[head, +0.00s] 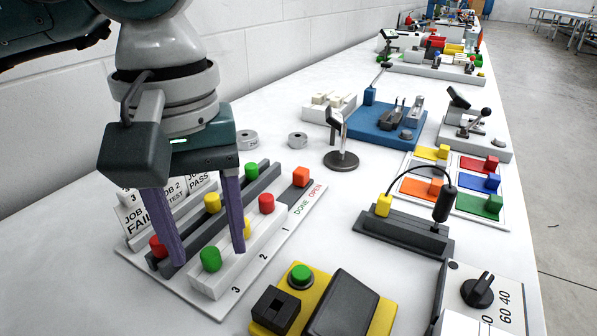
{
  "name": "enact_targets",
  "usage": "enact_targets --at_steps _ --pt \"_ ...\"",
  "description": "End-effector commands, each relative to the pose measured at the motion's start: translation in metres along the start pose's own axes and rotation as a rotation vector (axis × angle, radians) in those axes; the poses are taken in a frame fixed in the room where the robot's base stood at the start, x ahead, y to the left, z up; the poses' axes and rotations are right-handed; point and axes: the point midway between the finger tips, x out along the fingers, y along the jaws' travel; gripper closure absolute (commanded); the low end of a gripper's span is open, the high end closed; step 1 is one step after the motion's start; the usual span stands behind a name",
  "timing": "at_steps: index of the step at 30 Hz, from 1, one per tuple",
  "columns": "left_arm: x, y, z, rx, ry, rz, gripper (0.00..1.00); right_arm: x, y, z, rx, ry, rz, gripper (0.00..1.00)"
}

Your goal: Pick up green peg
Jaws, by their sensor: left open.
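Two green pegs show on the peg board (187,304) at the left. One green peg (210,259) stands at the near end of the white block, by the "3" mark. The other green peg (251,170) stands on the dark rail farther back. My left gripper (206,256) is open over the board, its purple fingers pointing down. In the picture the near green peg lies between the fingertips, with no visible contact; depth is hard to tell. My right gripper is not in view.
Red (266,204) and yellow (213,203) pegs stand close around the fingers. Job cards (133,226) stand at the board's left. A yellow box with a green button (301,275) sits at front. A small stand (341,160) and blue fixture (377,127) are behind.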

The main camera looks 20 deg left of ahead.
Motion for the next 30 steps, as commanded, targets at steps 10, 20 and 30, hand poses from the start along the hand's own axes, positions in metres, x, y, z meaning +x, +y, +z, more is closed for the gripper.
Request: enact_targets --at_steps 10,20,30 --pt "0.0151 0.0006 0.0005 0.001 0.000 0.001 0.41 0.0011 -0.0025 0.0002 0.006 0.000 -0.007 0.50" --pt "0.0148 0.0006 0.0004 0.000 -0.001 0.002 0.74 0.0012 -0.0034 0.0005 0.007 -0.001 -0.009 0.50" --pt "0.0147 0.0006 0.0004 0.000 -0.001 0.002 1.00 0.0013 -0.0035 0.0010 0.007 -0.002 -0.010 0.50"
